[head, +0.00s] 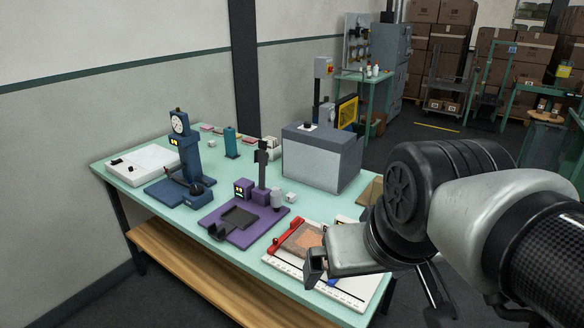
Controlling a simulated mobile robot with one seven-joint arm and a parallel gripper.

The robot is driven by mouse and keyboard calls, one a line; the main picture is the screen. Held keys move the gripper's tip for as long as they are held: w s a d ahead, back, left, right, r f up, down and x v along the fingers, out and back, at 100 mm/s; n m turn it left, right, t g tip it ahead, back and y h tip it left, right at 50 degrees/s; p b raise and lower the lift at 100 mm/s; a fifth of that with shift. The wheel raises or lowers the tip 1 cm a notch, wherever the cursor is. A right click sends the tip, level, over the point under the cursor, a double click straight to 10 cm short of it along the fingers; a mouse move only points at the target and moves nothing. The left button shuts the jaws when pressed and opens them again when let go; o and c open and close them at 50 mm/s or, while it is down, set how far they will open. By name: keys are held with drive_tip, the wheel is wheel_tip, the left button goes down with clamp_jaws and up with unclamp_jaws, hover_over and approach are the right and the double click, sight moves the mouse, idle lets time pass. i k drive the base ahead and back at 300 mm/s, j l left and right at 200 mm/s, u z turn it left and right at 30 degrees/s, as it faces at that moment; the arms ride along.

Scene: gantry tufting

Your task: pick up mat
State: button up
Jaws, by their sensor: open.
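A flat reddish-brown piece (303,240), which looks like the mat, lies on a white board (283,271) near the front right of the table. A red bar (288,234) runs along the board's left side. My gripper and arm hide the right side of the board and perhaps part of the brown piece. I cannot tell how high the gripper is above the board.
The pale green table (240,290) also carries a purple device (240,222), a blue gauge stand (180,150), a white board (145,165) and a large grey box (322,155). A wooden shelf (200,270) is below. Stacked cartons (440,40) stand far behind.

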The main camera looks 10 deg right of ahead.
sight(308, 236)
drive_tip(key=z, duration=0.4)
drive_tip(key=i+j+z, duration=0.15)
drive_tip(key=j+z, duration=0.25)
drive_tip(key=i+j+z, duration=0.1)
drive_tip(key=j+z, duration=0.5)
drive_tip(key=j, duration=1.6)
drive_tip(key=i, duration=0.05)
